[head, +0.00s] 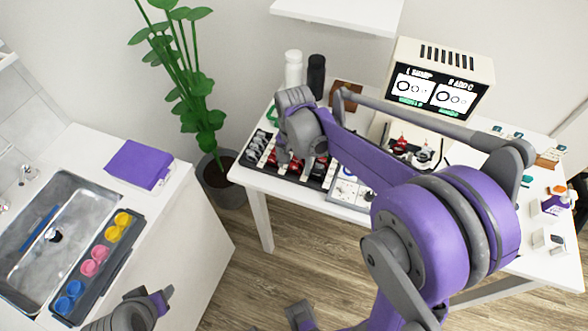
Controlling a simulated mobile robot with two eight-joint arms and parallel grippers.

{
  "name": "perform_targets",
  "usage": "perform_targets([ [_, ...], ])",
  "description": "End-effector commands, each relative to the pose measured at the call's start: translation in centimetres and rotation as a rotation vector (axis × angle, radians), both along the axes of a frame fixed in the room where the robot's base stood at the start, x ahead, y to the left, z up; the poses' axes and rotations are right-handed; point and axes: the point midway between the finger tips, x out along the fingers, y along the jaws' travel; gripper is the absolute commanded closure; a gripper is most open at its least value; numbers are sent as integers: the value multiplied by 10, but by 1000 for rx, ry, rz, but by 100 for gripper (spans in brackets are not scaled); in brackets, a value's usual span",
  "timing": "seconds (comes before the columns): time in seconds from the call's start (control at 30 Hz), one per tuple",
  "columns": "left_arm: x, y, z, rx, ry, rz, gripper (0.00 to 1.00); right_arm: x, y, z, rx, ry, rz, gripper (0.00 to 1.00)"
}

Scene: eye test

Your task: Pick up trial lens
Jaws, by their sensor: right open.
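A trial lens case (262,135) lies on the left end of the white table. It is a dark tray with rows of black-rimmed and red-rimmed trial lenses (271,160). My right gripper (291,160) is over this case, open, pointing down. It hides part of the lens rows, and I cannot tell whether its fingertips touch a lens.
A cream screen unit (440,65) stands at the back of the white table (256,183). A white bottle (293,70) and a black bottle (316,76) stand behind the case. A potted plant (222,185) is left of the table. The counter holds a sink and a tray of coloured cups.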

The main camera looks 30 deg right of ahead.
Motion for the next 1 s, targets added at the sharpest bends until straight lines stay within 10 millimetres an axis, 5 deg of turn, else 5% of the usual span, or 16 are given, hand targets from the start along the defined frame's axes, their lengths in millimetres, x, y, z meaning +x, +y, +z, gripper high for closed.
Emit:
perform_targets([
  [0.33, 0, 0, -1, 0, 0, 0, 50, 0, 0, -10, 0, 0, -1, 18],
  [0.8, 0, 0, -1, 0, 0, 0, 50, 0, 0, -10, 0, 0, -1, 100],
  [1.0, 0, 0, -1, 0, 0, 0, 50, 0, 0, -10, 0, 0, -1, 100],
])
